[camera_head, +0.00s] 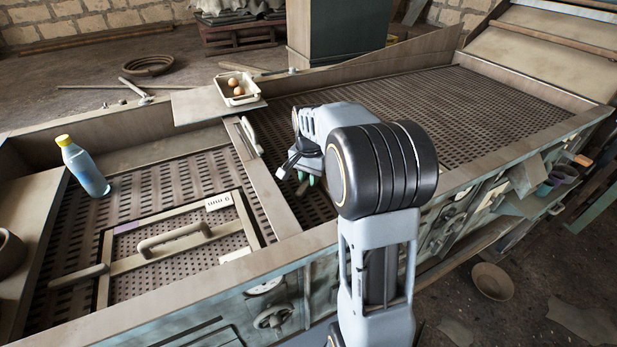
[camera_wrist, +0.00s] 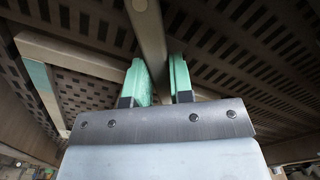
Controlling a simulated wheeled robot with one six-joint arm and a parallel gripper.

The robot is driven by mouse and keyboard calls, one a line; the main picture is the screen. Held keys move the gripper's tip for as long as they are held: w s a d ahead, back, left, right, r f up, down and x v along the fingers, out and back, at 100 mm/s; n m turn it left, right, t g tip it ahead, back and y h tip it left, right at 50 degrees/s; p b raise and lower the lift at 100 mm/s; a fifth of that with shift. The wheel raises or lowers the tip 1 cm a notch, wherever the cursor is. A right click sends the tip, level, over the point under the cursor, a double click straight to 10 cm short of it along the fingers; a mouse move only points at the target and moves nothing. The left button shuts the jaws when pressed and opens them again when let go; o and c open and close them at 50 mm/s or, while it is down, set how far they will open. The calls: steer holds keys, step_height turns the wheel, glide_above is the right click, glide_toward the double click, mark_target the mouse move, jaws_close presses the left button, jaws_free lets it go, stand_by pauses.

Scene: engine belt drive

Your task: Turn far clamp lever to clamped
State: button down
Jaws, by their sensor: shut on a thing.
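My gripper (camera_head: 307,182) is over the slatted bed, just right of the divider, partly hidden by my own arm. In the wrist view its two green fingers (camera_wrist: 160,80) stand on either side of a slim grey bar, the far clamp lever (camera_wrist: 152,45), and are shut on it. The lever's upper end looks lighter and rounded. In the head view my gripper and arm hide the held lever. A framed panel (camera_head: 243,205) with a bar handle (camera_head: 172,241) lies on the left slatted bed. A rounded lever-like bar (camera_head: 80,277) sits at its left edge.
A pale handle (camera_head: 250,136) stands on the divider. A blue bottle with a yellow cap (camera_head: 84,168) stands at the left. A white tray (camera_head: 246,98) holds brown eggs at the back. The right slatted bed (camera_head: 480,105) is clear.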

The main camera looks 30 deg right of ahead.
steer(key=m, duration=0.3)
steer(key=shift+m, duration=0.3)
steer(key=shift+s+d+m, duration=0.1)
steer(key=shift+s+m, duration=0.05)
steer(key=shift+m, duration=1.65)
steer(key=c, duration=1)
jaws_free()
step_height(320, 180, up, 14)
steer(key=shift+b, duration=0.35)
steer(key=shift+f, duration=0.15)
